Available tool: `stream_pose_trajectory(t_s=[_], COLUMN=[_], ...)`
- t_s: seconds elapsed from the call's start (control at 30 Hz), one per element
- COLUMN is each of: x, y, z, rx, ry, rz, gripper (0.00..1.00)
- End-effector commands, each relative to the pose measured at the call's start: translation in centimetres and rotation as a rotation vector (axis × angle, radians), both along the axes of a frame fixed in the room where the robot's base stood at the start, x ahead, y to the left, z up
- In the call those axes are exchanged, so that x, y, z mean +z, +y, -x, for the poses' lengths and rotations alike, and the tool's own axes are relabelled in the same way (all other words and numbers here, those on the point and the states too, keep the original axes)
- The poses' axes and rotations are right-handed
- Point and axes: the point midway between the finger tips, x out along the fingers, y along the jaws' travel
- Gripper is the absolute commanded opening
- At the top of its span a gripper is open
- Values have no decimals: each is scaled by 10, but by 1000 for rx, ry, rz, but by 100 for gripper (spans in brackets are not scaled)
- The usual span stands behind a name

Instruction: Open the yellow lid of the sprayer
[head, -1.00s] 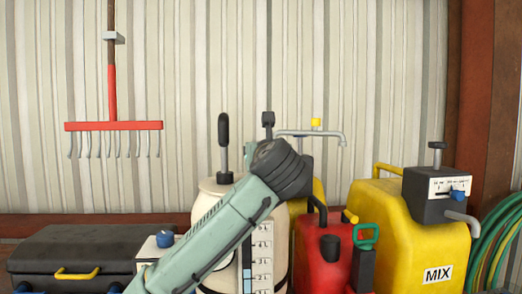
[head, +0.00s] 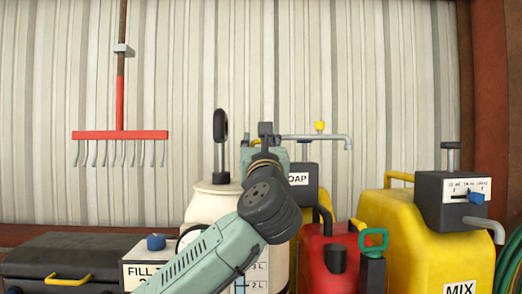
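The cream sprayer tank (head: 207,204) stands upright in the middle, with a black pump handle (head: 220,140) on a metal rod at its top. My arm crosses in front of it and covers much of its right side. I cannot make out a yellow lid on the tank. A small yellow cap (head: 320,127) sits on the metal spout (head: 312,137) behind, apart from the tank.
A red can (head: 316,262) and a yellow MIX container (head: 400,225) stand to the right, a dark SOAP box (head: 305,182) behind. At left are a black case (head: 60,258) and a white FILL box (head: 137,272) with a blue knob (head: 156,242). A red rake (head: 120,135) hangs on the wall.

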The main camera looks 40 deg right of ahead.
Motion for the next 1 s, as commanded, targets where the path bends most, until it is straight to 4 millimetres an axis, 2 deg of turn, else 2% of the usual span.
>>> stream_pose_trajectory(t_s=[0.13,0.17,0.47,0.83,1.0], x=[0,0,0,-2,-12], y=[0,0,0,2,14], z=[0,0,0,3,23], rx=[1,1,0,1,0], ry=[-1,0,2,2,-1], rz=[-3,-3,-2,-3,-3], gripper=[0,37,57,58,58])
